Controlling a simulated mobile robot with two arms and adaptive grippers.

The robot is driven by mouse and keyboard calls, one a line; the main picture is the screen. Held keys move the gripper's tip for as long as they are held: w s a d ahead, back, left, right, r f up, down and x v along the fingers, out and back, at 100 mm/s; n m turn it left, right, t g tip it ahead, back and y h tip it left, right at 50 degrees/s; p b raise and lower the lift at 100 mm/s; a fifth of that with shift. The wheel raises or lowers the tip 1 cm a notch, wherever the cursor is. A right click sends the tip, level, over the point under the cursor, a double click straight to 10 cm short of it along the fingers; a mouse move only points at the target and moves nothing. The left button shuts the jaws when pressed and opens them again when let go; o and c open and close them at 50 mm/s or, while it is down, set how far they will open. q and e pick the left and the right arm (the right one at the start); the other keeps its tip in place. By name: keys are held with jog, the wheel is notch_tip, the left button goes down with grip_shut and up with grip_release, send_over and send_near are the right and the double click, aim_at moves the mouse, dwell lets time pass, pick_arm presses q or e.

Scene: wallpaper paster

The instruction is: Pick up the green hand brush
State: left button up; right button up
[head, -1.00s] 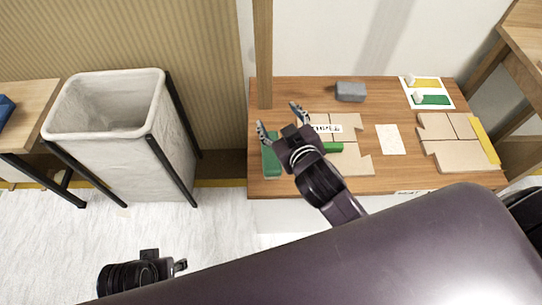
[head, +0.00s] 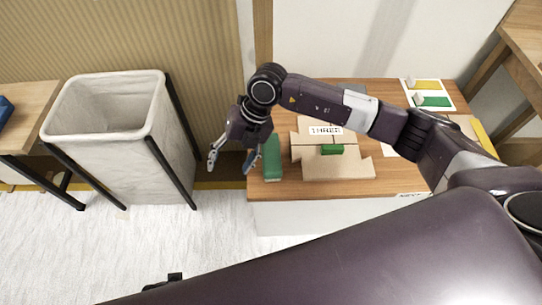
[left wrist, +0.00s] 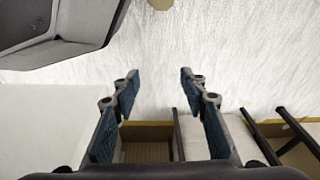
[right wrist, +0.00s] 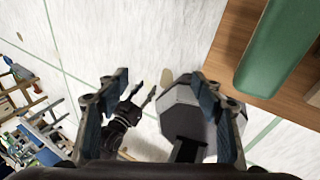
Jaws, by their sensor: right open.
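The long green hand brush (head: 271,160) lies on the wooden table at its left edge, and part of it shows at the upper right of the right wrist view (right wrist: 280,45). My right gripper (head: 230,168) is open and empty, just left of the brush, beyond the table's edge, with its fingers pointing down. One finger is close to the brush; I cannot tell whether they touch. In the right wrist view, the brush lies outside the two fingers. My left gripper (left wrist: 160,95) is open and empty over the floor in the left wrist view.
A white bin (head: 105,140) in a black frame stands left of the table (head: 385,184). Cardboard pieces (head: 340,170) with a small green block (head: 332,149) lie on the table. A wooden post (head: 263,35) rises behind the brush. A card with swatches (head: 428,94) lies at the back right.

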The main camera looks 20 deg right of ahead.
aim_at(271, 151)
jog(key=w+d+h, duration=0.1)
jog(key=d, duration=0.3)
jog(key=w+d+f+m+h, duration=0.1)
jog(key=d+h, duration=0.1)
jog(key=d, duration=0.2)
jog(key=w+d+h, duration=0.1)
jog(key=d+h, duration=0.1)
jog(key=d, duration=0.2)
jog(key=shift+w+d+f+t, duration=0.15)
jog(key=shift+w+d+t, duration=0.15)
jog(key=shift+w+d, duration=0.1)
jog(key=f, duration=0.3)
jog(key=f+b, duration=0.1)
jog(key=f, duration=0.2)
jog(key=shift+a+f, duration=0.2)
jog(key=shift+f, duration=0.4)
pick_arm(q)
jog(key=shift+w+r, duration=0.5)
jog(key=shift+r, duration=0.1)
pick_arm(e)
jog(key=c, duration=1.3)
jog(key=shift+c, duration=0.4)
jog(key=shift+r, duration=0.15)
